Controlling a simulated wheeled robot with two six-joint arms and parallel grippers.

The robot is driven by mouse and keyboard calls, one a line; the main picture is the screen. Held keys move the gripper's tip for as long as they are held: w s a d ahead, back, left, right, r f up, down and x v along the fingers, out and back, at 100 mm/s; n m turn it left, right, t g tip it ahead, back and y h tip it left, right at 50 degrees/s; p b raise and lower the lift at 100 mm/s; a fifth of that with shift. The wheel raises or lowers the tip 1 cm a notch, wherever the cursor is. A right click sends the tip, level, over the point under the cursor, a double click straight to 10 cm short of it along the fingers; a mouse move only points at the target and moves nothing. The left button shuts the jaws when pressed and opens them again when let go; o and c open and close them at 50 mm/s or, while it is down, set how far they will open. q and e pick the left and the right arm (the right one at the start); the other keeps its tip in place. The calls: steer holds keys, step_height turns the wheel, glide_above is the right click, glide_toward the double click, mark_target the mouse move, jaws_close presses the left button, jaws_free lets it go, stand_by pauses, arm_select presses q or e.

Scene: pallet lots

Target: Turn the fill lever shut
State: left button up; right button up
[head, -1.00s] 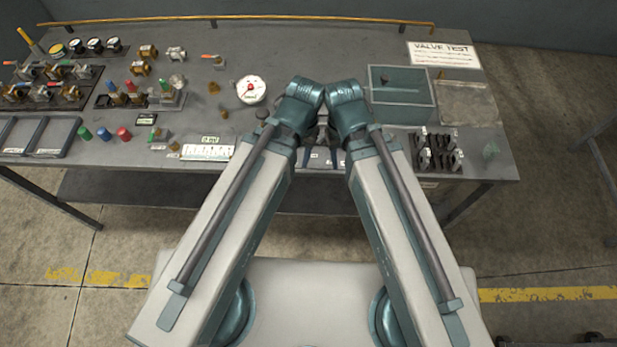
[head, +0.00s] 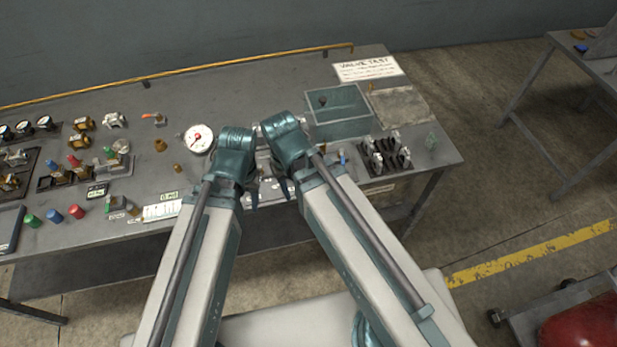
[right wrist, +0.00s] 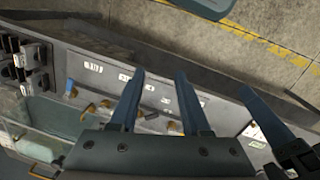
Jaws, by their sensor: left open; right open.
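The tank's front panel shows in the right wrist view as a grey strip with white labels (right wrist: 95,67), too small to read. Several small valves with orange parts sit along it, one at the left (right wrist: 88,112) and one nearer my fingers (right wrist: 145,116). I cannot tell which is the fill lever. My right gripper (right wrist: 160,76) is open and empty, its fingers over this strip. My left gripper (head: 251,196) is open near the table's front edge, left of the right one; its blue finger also shows in the right wrist view. My wrists hide part of the strip in the head view.
A teal tank (head: 338,112) stands right of my grippers, with a rack of dark clips (head: 384,155) before it. A round white gauge (head: 198,138) and loose valves lie left. A VALVE TEST sign (head: 367,68) lies behind. A second table (head: 580,75) stands at far right.

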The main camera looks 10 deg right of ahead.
steer(key=w+d+r+m+p, duration=0.3)
steer(key=w+d+r+p, duration=0.1)
steer(key=w+d, duration=0.55)
steer(key=m+y+p, duration=0.1)
steer(key=m+p, duration=0.1)
glide_toward(343, 160)
step_height(343, 160, down, 8)
steer(key=b, duration=1.4)
steer(key=shift+r, duration=0.15)
jaws_close()
